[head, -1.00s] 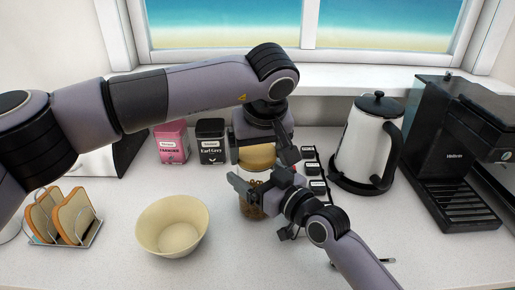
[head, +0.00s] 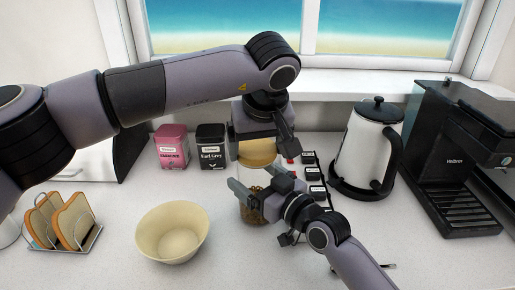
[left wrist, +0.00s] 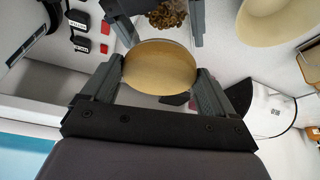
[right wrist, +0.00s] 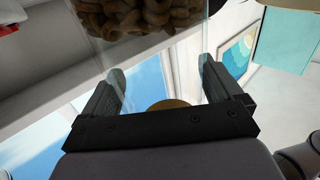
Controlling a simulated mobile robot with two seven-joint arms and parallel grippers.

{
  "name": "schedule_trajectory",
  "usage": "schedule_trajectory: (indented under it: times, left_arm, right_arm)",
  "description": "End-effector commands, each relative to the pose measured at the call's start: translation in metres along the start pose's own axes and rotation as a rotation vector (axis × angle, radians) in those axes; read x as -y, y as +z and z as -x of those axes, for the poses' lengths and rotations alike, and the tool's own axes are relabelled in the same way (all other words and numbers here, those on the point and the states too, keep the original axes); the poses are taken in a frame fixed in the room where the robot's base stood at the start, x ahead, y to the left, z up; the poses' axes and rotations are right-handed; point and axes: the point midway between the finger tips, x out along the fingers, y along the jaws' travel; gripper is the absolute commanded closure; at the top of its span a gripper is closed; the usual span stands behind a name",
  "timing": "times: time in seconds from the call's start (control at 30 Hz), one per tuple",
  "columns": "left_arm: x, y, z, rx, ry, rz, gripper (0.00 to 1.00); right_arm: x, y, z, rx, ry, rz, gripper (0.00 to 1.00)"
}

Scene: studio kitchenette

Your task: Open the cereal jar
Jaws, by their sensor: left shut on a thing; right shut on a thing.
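The cereal jar (head: 251,212) is clear glass with brown cereal in its lower part. Its round tan lid (head: 257,153) is above it. My left gripper (head: 259,146) is shut on the lid, which also shows between its fingers in the left wrist view (left wrist: 160,67). My right gripper (head: 262,192) is shut on the glass body, below the lid. The cereal shows close up in the right wrist view (right wrist: 135,14). The lid sits above the jar with space between it and the cereal; the clear rim is hard to make out.
A cream bowl (head: 172,232) stands left of the jar, with a toast rack (head: 66,224) farther left. Pink (head: 172,147) and black (head: 211,147) tea tins stand behind. A white kettle (head: 367,150) and a coffee machine (head: 460,160) are on the right. The front counter is clear.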

Motion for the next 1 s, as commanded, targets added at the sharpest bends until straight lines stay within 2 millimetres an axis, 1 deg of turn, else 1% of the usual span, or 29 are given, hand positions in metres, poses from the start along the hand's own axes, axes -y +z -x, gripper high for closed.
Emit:
schedule_trajectory:
  times: [0.03, 0.33, 0.47, 0.6, 0.7, 0.9, 0.93, 1.0]
  left_arm:
    - [0.0, 0.0, 0.0, 0.0, 0.0, 0.0, 0.49]
    - [0.0, -0.001, 0.001, 0.0, 0.0, 0.0, 0.49]
    - [-0.001, -0.005, 0.012, -0.003, 0.001, 0.0, 0.49]
    - [0.0, -0.012, 0.029, -0.003, 0.0, 0.002, 0.49]
    - [0.0, -0.015, 0.036, -0.001, 0.001, -0.001, 0.49]
    - [0.0, -0.015, 0.037, 0.001, 0.0, -0.001, 0.49]
    - [0.0, -0.015, 0.037, 0.001, 0.0, -0.001, 0.49]
    - [0.0, -0.015, 0.037, 0.001, 0.0, -0.001, 0.49]
  right_arm:
    - [0.0, 0.003, 0.0, 0.007, -0.001, 0.0, 0.62]
    - [0.001, 0.002, 0.0, 0.005, -0.002, 0.0, 0.62]
    - [0.001, 0.002, 0.0, 0.005, -0.002, 0.0, 0.62]
    - [0.001, 0.002, 0.0, 0.004, -0.002, -0.001, 0.62]
    - [0.001, 0.002, 0.0, 0.004, -0.002, -0.001, 0.62]
    - [0.001, 0.002, 0.0, 0.003, -0.003, -0.001, 0.62]
    - [0.001, 0.001, 0.0, 0.003, -0.003, -0.001, 0.01]
    - [0.001, 0.001, 0.0, 0.003, -0.003, -0.001, 0.0]
